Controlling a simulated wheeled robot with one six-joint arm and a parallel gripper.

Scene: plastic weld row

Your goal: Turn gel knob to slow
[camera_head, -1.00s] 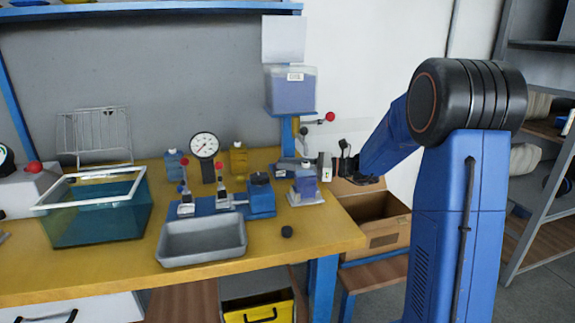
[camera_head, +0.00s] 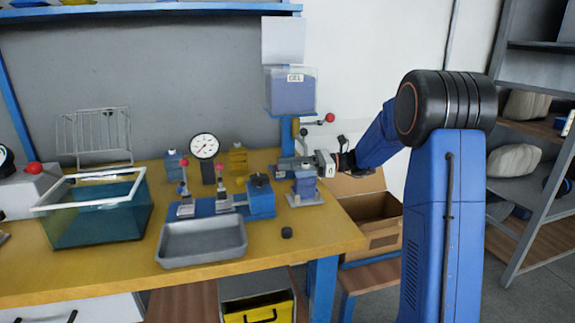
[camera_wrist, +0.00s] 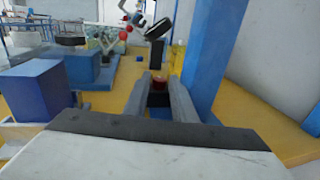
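The clear bin marked GEL (camera_head: 291,97) hangs on a blue post at the back of the bench. My gripper (camera_head: 281,165) is at the foot of that post, pointing left in the head view, above and behind the small blue block on a grey plate (camera_head: 305,181). In the wrist view my gripper (camera_wrist: 160,78) has two grey fingers with a gap between them.
The blue post (camera_wrist: 213,55) stands close right of the fingers in the wrist view. A blue block (camera_wrist: 38,88) is to the left. A dial gauge (camera_head: 204,147), a blue clamp fixture (camera_head: 261,196), a grey tray (camera_head: 202,243) and a dark small knob (camera_head: 287,232) are on the bench.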

